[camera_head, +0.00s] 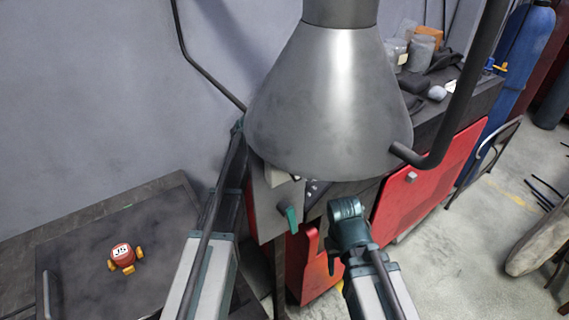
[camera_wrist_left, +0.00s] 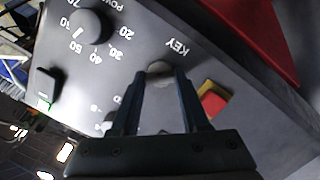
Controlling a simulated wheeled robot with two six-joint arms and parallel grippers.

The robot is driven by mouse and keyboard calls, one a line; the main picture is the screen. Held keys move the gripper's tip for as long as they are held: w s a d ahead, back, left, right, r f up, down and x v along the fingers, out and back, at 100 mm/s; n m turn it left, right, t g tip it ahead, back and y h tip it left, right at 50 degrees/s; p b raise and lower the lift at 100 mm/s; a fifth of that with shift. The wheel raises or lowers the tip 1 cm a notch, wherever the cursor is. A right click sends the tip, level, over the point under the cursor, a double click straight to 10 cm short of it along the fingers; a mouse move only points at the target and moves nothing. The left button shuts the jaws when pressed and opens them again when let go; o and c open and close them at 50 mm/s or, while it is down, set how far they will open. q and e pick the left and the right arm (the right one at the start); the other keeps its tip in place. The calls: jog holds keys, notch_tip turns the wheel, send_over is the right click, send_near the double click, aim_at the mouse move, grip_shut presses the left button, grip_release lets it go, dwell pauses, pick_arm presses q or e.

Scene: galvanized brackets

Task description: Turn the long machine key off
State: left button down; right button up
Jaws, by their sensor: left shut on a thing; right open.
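In the left wrist view my left gripper (camera_wrist_left: 160,82) is shut on the key (camera_wrist_left: 160,70), a rounded grey head just below the printed word KEY on a dark grey panel (camera_wrist_left: 140,45). The fingers hide the key's lower part, so I cannot tell its turn angle. In the head view my left arm reaches up from the bottom to the machine, and its fingertips are not clear there. My right gripper (camera_head: 346,214) is in front of the red machine front, open, and apart from the key.
In the left wrist view a red button on a yellow base (camera_wrist_left: 213,101) sits right of the key, and a numbered dial (camera_wrist_left: 88,26) and a black switch (camera_wrist_left: 46,84) sit left. In the head view a large metal hood (camera_head: 330,95) overhangs the panel. A red toy-like thing (camera_head: 123,255) lies on the left table.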

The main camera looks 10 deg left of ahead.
pick_arm(q)
jog(key=n+b, duration=0.1)
jog(key=n, duration=0.3)
jog(key=shift+a+f+n+h, duration=0.1)
jog(key=shift+n+h, duration=0.2)
jog(key=shift+h, duration=0.1)
jog(key=n, duration=0.2)
jog(key=n+b, duration=0.1)
jog(key=n, duration=0.2)
jog(key=shift+t+h, duration=0.3)
jog(key=shift+h, duration=0.1)
jog(key=shift+n, duration=0.4)
jog(key=shift+c, duration=2)
grip_release()
